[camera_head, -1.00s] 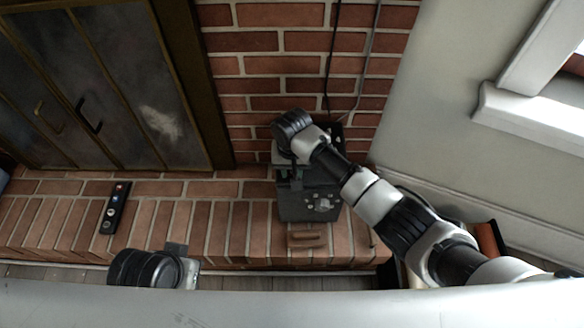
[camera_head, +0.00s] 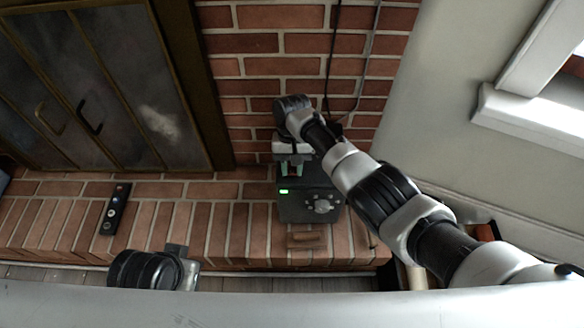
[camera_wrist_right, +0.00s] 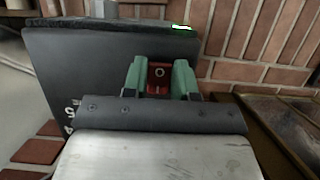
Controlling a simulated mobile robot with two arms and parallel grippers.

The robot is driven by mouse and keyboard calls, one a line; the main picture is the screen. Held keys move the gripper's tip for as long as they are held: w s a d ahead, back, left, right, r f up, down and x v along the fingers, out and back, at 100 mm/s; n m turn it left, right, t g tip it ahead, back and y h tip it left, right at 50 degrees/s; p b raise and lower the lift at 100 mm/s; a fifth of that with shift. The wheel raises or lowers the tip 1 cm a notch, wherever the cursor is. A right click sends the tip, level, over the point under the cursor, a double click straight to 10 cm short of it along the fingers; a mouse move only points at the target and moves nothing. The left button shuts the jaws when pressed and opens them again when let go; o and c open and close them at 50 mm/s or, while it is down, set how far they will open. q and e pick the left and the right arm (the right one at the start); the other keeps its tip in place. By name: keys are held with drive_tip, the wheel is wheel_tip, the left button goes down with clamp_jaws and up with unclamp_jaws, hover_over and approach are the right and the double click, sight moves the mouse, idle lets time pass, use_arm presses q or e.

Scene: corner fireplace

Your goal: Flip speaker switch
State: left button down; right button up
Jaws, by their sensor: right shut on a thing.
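The dark grey speaker (camera_head: 310,208) stands on the brick hearth against the brick wall. A dial shows on its front, and a green light (camera_head: 284,191) glows there. The light also shows in the right wrist view (camera_wrist_right: 181,27). My right gripper (camera_head: 291,172) is at the speaker's top. In the wrist view its green fingertips (camera_wrist_right: 160,78) are shut on a red switch (camera_wrist_right: 159,72) on the speaker's dark panel. My left arm shows at the lower left; its gripper (camera_head: 176,251) shows only in small part, so its opening cannot be told.
A black remote (camera_head: 115,208) lies on the hearth to the left. A small brown block (camera_head: 305,240) lies in front of the speaker. Cables (camera_head: 350,70) run down the wall behind it. Glass fireplace doors (camera_head: 90,90) are at left, a white wall (camera_head: 450,110) at right.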

drive_tip(key=o, duration=0.9)
drive_tip(key=p+v, duration=0.2)
drive_tip(key=v, duration=0.4)
drive_tip(key=shift+r, duration=0.1)
use_arm(q)
drive_tip(key=x, duration=0.2)
drive_tip(key=shift+w+d+f+p, duration=0.1)
drive_tip(key=shift+w+f+p, duration=0.1)
drive_tip(key=shift+w+p, duration=0.15)
use_arm(e)
drive_tip(key=v, duration=0.4)
drive_tip(key=shift+w+r, duration=0.1)
drive_tip(key=shift+r, duration=0.15)
use_arm(q)
drive_tip(key=shift+s, duration=0.1)
